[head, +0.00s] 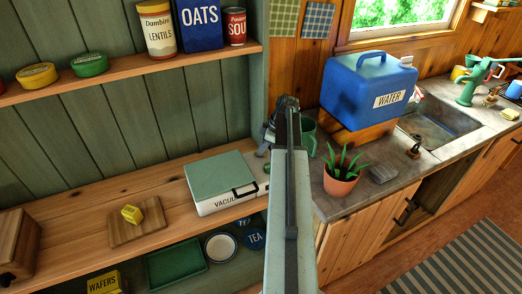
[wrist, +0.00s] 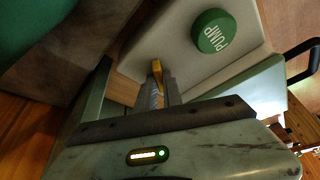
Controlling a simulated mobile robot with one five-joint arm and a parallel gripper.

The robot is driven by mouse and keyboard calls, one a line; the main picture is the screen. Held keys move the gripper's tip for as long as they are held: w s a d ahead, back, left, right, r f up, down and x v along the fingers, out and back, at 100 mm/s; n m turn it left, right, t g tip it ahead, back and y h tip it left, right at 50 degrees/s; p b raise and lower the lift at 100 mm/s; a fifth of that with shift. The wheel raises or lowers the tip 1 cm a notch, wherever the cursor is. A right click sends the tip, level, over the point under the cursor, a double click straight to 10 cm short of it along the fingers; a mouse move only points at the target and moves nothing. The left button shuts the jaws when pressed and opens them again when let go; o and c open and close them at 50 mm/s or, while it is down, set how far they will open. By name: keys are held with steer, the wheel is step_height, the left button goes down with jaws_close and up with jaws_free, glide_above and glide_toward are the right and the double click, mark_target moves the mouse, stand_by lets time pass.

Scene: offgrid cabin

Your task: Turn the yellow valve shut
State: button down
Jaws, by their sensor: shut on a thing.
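The yellow valve (wrist: 157,72) shows in the wrist view as a small upright yellow piece at the edge of a pale housing. My gripper (wrist: 159,88) is shut on it, with the fingers close on both sides. The green PUMP button (wrist: 211,32) sits on the same housing, to the right of the valve. In the head view, the white vacuum box (head: 222,200) with its green lid (head: 220,172) stands on the wooden shelf, left of my arm. My arm hides the valve and most of my gripper there.
A wooden board (head: 138,226) with a yellow block (head: 131,214) lies left of the box. A potted plant (head: 341,178), a green mug (head: 309,134) and a blue water container (head: 366,90) stand on the counter right of my arm. A black handle (wrist: 303,55) is near.

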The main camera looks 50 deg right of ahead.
steer(key=m, duration=0.2)
steer(key=m+h, duration=0.2)
steer(key=m, duration=0.1)
steer(key=shift+s+a+m+t, duration=0.1)
steer(key=shift+a+m+t, duration=0.15)
steer(key=shift+m+t, duration=0.05)
steer(key=m+h, duration=0.2)
steer(key=m, duration=0.3)
steer(key=shift+m, duration=0.3)
stand_by(0.3)
steer(key=c, duration=1.5)
jaws_free()
steer(key=p+v, duration=0.7)
steer(key=shift+a+r, duration=0.2)
steer(key=shift+r, duration=0.2)
